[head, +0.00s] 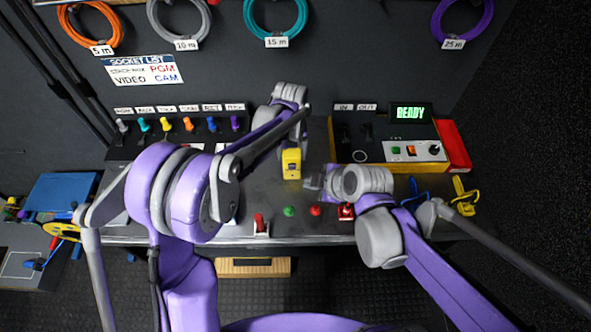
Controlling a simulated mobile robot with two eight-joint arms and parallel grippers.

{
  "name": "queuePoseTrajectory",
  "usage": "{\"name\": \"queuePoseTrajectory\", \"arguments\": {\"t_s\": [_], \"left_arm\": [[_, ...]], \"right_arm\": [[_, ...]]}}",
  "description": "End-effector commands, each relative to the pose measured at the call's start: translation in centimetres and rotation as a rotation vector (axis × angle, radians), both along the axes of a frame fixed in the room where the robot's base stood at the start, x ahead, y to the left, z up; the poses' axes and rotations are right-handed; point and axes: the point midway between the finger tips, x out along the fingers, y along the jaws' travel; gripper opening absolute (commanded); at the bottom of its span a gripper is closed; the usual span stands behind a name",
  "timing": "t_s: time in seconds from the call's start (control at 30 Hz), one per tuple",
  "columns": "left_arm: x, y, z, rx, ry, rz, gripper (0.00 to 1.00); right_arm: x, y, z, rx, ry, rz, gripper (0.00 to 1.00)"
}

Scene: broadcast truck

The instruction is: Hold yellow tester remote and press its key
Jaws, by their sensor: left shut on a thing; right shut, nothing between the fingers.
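The yellow tester remote (291,164) is a small yellow block with a darker patch on its face, near the middle of the head view. My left gripper (291,149) is shut on it from above and holds it over the desk; its fingers are mostly hidden by the arm. My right gripper (312,181) is shut and empty, just right of and slightly below the remote, pointing left toward it. A small gap seems to lie between them. The remote's key is too small to make out clearly.
The grey desk (270,215) has red and green buttons (289,211) along its front. A panel with a READY display (410,113) stands right, beside a red box (453,146). Coloured plugs (188,124) line the back left. Yellow clips (464,196) lie at the right end.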

Motion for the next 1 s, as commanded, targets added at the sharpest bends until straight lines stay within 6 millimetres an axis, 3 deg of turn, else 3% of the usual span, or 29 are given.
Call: {"name": "queuePoseTrajectory", "arguments": {"t_s": [0.27, 0.87, 1.0], "left_arm": [[0.0, 0.0, 0.0, 0.000, 0.000, 0.000, 0.01], [0.0, 0.0, 0.0, 0.000, 0.000, 0.000, 0.01], [0.0, 0.0, 0.0, 0.000, 0.000, 0.000, 0.01]], "right_arm": [[1.0, 0.7, -1.6, 0.000, 0.000, 0.000, 0.00], [4.8, 3.8, -8.1, 0.000, 0.000, -0.001, 0.00], [7.0, 3.7, -8.0, 0.001, 0.000, -0.003, 0.00]]}}
